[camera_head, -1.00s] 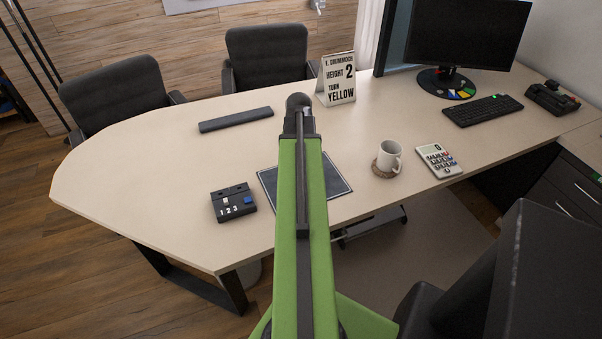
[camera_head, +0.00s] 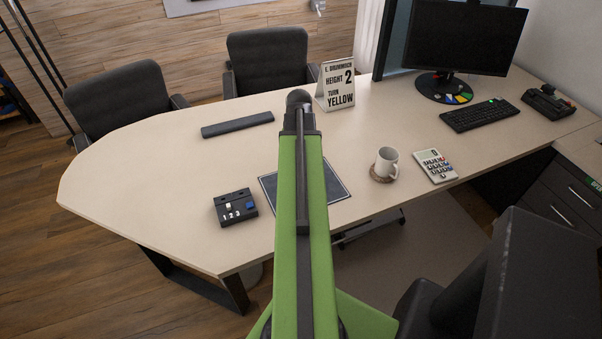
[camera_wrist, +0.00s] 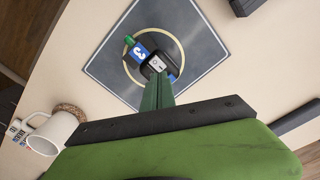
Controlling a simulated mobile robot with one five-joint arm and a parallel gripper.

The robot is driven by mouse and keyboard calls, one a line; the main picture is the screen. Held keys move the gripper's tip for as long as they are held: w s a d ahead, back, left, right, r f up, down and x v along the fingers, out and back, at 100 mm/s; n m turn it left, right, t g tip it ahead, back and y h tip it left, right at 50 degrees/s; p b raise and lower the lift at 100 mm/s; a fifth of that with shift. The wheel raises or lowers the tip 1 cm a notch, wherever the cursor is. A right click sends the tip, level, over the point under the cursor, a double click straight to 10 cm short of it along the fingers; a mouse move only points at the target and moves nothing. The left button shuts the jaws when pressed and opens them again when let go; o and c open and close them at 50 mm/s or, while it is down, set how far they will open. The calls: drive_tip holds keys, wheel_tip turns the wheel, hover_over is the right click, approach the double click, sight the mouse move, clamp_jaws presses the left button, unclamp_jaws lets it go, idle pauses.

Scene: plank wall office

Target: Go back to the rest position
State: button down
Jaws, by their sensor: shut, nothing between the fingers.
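In the head view my green arm stretches over the desk and ends in a dark wrist joint; the fingers are hidden there. In the wrist view my gripper (camera_wrist: 160,77) is shut and empty, its dark green fingers pointing at the mat. A dark square mat (camera_head: 337,184) with a pale border lies on the desk under the arm. The wrist view shows its yellow ring (camera_wrist: 180,35) and, inside it, a small black, blue and green object (camera_wrist: 143,55) with a white numeral. The fingertips overlap the object's lower edge in the picture; I cannot tell whether they touch.
The desk (camera_head: 150,170) also bears a black box marked 1 2 3 (camera_head: 235,207), a dark bar (camera_head: 237,125), a sign reading height 2, turn yellow (camera_head: 336,86), a mug (camera_head: 386,162), a calculator (camera_head: 435,165) and a keyboard (camera_head: 480,115). Two chairs (camera_head: 268,60) stand behind.

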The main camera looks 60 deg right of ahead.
wheel_tip(320, 180, up, 2)
drive_tip(key=shift+p, duration=0.65)
drive_tip(key=w+a+n, duration=0.5)
drive_tip(key=w+a, duration=1.3)
drive_tip(key=a, duration=0.1)
drive_tip(key=w+a+n, duration=0.2)
drive_tip(key=a+n, duration=0.2)
drive_tip(key=a, duration=1.1)
drive_tip(key=w+a+n, duration=0.2)
drive_tip(key=a+n, duration=0.2)
drive_tip(key=a, duration=1.1)
drive_tip(key=shift+a, duration=0.15)
